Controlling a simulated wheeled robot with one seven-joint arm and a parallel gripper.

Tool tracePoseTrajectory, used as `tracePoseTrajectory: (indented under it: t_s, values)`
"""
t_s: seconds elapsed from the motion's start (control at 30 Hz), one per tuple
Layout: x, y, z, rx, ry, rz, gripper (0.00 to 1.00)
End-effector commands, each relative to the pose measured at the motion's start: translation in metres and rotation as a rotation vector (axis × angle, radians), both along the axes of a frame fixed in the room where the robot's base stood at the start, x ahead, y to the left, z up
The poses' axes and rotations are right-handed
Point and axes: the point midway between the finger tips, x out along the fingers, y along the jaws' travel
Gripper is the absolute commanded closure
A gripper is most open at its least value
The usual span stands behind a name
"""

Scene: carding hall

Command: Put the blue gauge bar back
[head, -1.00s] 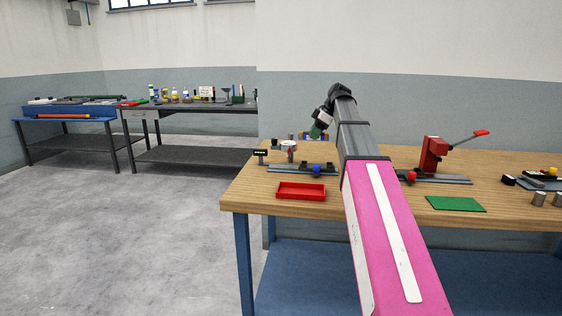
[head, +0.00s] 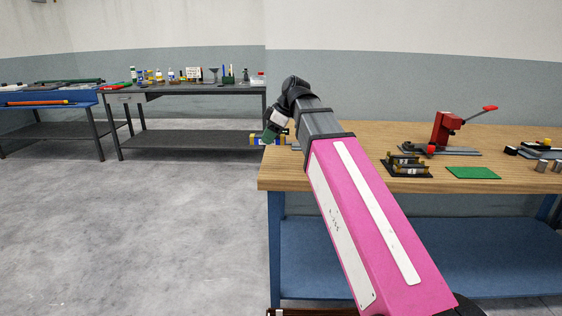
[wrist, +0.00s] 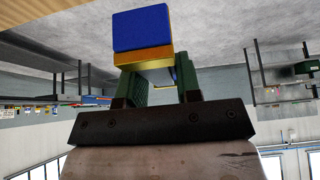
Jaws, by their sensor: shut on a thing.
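My gripper (head: 272,134) is at the left end of the wooden workbench, near its back left corner, in the head view. It is shut on the blue gauge bar (head: 257,140), which shows blue ends and a yellow part beside the green fingers. In the wrist view the bar's blue end (wrist: 142,28) with a yellow-orange band sits between the green fingers. A dark stand (head: 408,169) with several brass-coloured upright pieces is on the bench, right of my arm. Whether it has a free place cannot be told.
The wooden bench (head: 375,184) also bears a green mat (head: 473,173), a red lever press (head: 446,128) and small metal cylinders (head: 541,166). My pink arm hides the bench's left part. A grey bench (head: 190,88) with bottles stands behind left. The floor there is clear.

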Motion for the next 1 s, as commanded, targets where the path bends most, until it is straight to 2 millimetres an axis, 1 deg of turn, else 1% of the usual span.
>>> tracePoseTrajectory:
  t_s: [0.17, 0.4, 0.5, 0.6, 0.7, 0.87, 1.0]
  values:
    - [0.025, -0.011, -0.016, 0.000, 0.002, -0.002, 1.00]
    - [0.067, -0.034, -0.044, 0.000, 0.003, -0.001, 1.00]
    - [0.083, -0.043, -0.055, 0.001, 0.001, -0.002, 1.00]
    - [0.094, -0.049, -0.063, 0.001, 0.001, 0.000, 1.00]
    - [0.099, -0.052, -0.067, 0.001, 0.000, 0.001, 1.00]
    - [0.100, -0.054, -0.073, 0.001, 0.000, 0.001, 1.00]
    - [0.099, -0.054, -0.089, 0.001, 0.000, 0.001, 1.00]
